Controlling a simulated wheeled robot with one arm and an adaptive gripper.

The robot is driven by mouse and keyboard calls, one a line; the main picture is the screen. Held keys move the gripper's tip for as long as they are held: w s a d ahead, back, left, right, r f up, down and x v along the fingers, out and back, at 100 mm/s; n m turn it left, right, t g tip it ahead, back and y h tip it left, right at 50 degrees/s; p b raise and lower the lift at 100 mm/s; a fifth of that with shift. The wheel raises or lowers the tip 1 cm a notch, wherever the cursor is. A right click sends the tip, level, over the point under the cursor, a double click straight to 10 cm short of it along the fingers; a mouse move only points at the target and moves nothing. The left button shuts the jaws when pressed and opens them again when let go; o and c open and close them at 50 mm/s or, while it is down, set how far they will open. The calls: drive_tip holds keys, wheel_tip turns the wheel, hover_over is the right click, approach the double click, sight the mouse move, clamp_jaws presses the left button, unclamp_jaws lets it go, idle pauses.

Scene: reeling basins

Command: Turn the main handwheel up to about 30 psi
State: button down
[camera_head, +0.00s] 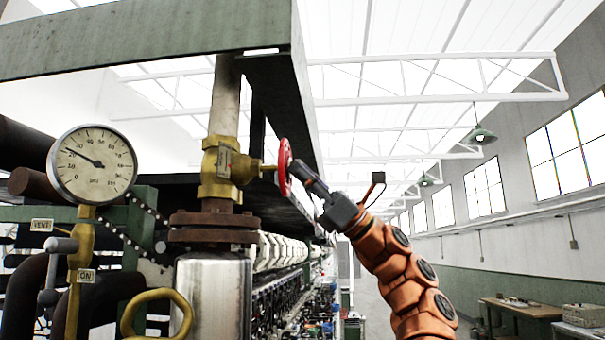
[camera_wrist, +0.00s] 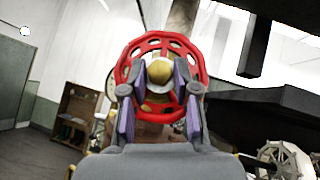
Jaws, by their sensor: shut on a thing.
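The red main handwheel (camera_head: 284,167) sits on the side of a brass valve (camera_head: 222,166) on the vertical pipe. It also shows face-on in the wrist view (camera_wrist: 160,39), with a brass nut at its hub. My gripper (camera_head: 298,170) reaches it from the right and is shut on it. In the wrist view my gripper (camera_wrist: 162,82) has one finger on each side of the hub, overlapping the wheel. The round pressure gauge (camera_head: 92,164) is at the left, marked psi. Its needle points left and slightly up; the small numbers are hard to read exactly.
A green beam (camera_head: 150,45) passes above the valve. A yellow handwheel (camera_head: 157,312) and a brass cock with a lever (camera_head: 62,246) are lower left. A long machine row runs back behind the valve. The aisle at right is open, with a workbench (camera_head: 520,312) beyond.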

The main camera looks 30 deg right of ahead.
drive_tip(key=c, duration=0.9)
unclamp_jaws()
drive_tip(key=v, duration=1.2)
